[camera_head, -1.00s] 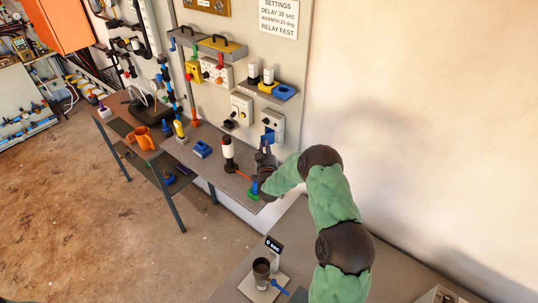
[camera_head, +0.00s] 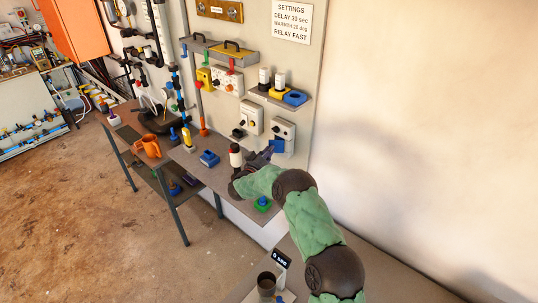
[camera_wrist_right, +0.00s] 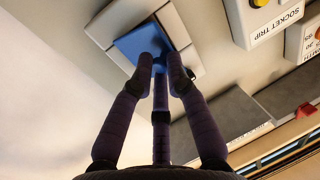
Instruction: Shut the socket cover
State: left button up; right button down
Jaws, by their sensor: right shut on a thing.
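The socket (camera_head: 284,128) is a pale box on the wall panel, and its blue cover (camera_head: 277,146) shows at its lower part. In the wrist view the blue cover (camera_wrist_right: 140,42) lies in front of the pale socket frame (camera_wrist_right: 108,22). My right gripper (camera_head: 267,153) reaches up to the cover from the lower left. In the wrist view the dark fingers of my right gripper (camera_wrist_right: 160,66) close together on the cover's edge. The exact contact is partly hidden by the fingertips, and I cannot tell the cover's angle. My left gripper is not in view.
Another box marked SOCKET TRIP (camera_wrist_right: 275,25) is beside the socket. A shelf with white-and-yellow parts (camera_head: 270,94) is above. On the bench below stand a red-and-white bottle (camera_head: 235,156), a blue block (camera_head: 209,159) and a green-and-blue piece (camera_head: 262,204).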

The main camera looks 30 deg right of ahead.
jog(key=shift+w+d+r, duration=0.1)
jog(key=shift+r, duration=0.3)
jog(key=c, duration=1.3)
grip_release()
jog(key=shift+o, duration=0.3)
jog(key=shift+f, duration=0.25)
jog(key=v, duration=1.2)
